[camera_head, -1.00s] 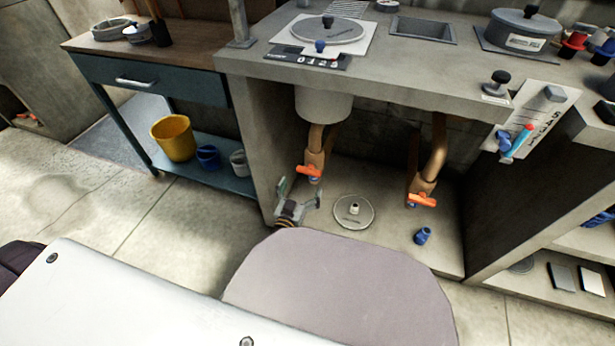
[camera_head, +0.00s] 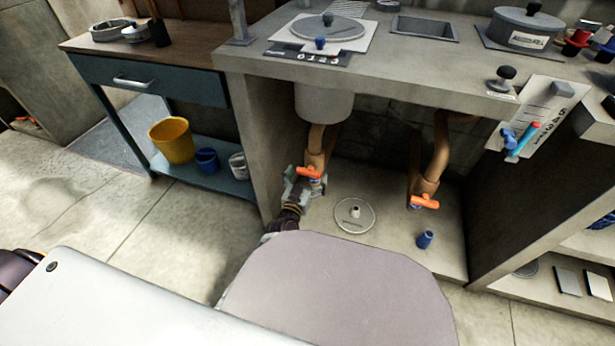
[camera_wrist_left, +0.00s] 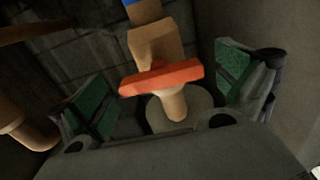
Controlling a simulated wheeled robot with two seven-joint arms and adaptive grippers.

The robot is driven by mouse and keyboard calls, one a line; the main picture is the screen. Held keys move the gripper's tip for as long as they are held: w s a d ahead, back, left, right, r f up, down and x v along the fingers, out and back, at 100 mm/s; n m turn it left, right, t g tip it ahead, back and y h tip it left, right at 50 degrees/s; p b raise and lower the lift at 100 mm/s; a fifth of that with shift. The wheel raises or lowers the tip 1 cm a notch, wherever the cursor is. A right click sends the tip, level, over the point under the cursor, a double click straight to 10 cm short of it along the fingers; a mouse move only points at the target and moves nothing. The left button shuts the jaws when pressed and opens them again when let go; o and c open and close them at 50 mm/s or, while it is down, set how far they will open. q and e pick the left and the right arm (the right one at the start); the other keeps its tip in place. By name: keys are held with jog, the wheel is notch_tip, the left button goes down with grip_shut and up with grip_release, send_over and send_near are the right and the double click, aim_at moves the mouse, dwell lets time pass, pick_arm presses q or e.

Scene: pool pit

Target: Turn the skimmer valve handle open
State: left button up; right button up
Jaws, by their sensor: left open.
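Two orange valve handles sit on tan pipes under the concrete counter. The right orange handle (camera_head: 424,202) is on the other pipe. I cannot read which one is labelled skimmer. My left gripper (camera_head: 300,182) is at the left handle. In the left wrist view, the orange handle (camera_wrist_left: 162,77) lies crosswise between the two green-padded fingers of my gripper (camera_wrist_left: 165,88), with gaps on both sides. The gripper is open. My right gripper is not in view.
A round grey lid (camera_head: 355,215) lies on the floor of the bay, and a small blue fitting (camera_head: 425,239) stands to its right. A concrete side wall (camera_head: 250,150) is close left of my gripper. A yellow bucket (camera_head: 171,140) stands on the cart's lower shelf.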

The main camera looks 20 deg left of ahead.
pick_arm(q)
jog(key=c, duration=1)
